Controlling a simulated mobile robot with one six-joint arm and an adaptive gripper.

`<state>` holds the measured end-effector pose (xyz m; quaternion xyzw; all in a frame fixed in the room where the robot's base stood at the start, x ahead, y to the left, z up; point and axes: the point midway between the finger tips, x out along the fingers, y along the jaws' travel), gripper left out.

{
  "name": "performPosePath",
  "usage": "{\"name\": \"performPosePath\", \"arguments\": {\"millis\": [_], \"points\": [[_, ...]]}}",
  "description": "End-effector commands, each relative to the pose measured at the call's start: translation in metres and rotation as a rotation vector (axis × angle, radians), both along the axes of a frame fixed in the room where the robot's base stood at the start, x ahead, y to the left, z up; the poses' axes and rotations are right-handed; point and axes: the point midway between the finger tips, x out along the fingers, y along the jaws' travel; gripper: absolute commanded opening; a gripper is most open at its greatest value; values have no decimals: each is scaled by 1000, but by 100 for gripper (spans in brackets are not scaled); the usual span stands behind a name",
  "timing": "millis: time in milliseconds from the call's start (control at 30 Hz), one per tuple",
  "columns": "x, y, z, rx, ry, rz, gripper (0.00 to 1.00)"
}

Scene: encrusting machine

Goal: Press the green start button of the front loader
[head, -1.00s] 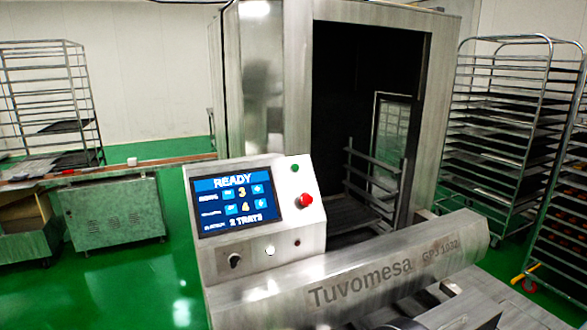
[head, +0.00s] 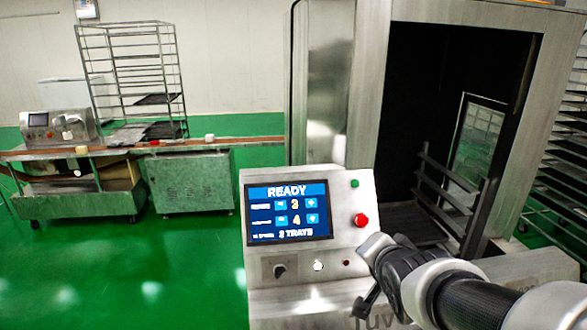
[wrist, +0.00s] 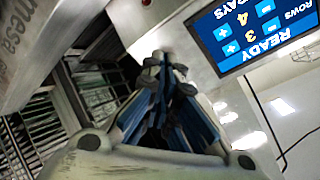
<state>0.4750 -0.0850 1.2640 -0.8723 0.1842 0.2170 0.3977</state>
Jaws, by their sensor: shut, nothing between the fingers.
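The green start button (head: 354,183) is a small round button at the upper right of the front loader's slanted steel control panel (head: 348,243). The screen (head: 289,212) to its left reads READY, 3, 4 and 2 TRAYS. A red button (head: 361,220) sits below the green one. My arm reaches in from the lower right of the head view, in front of the panel's lower right. My gripper (wrist: 165,65) is shut and empty in the wrist view, its fingertips beside the upside-down screen (wrist: 255,32). I cannot make out the green button there; the fingers cover part of the panel.
Below the screen are a black knob (head: 279,270) and smaller controls. The dark open chamber, holding a rack (head: 447,195), stands behind the panel. A steel cabinet (head: 190,181) and a wire rack (head: 132,85) stand at the left. The green floor (head: 150,260) left of the panel is clear.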

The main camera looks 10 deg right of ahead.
Motion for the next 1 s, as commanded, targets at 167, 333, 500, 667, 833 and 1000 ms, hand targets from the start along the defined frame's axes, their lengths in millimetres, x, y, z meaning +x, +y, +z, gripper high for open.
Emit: {"name": "performPosePath", "arguments": {"millis": [167,333,500,667,833,1000], "points": [[47,-15,30,222,-185,-83,0],[81,-23,53,475,-347,-112,0],[103,-28,73,765,-479,-104,0],[112,-32,88,1041,-565,-72,0],[113,-34,99,1258,-609,-35,0],[111,-34,103,1358,-622,-12,0]]}}
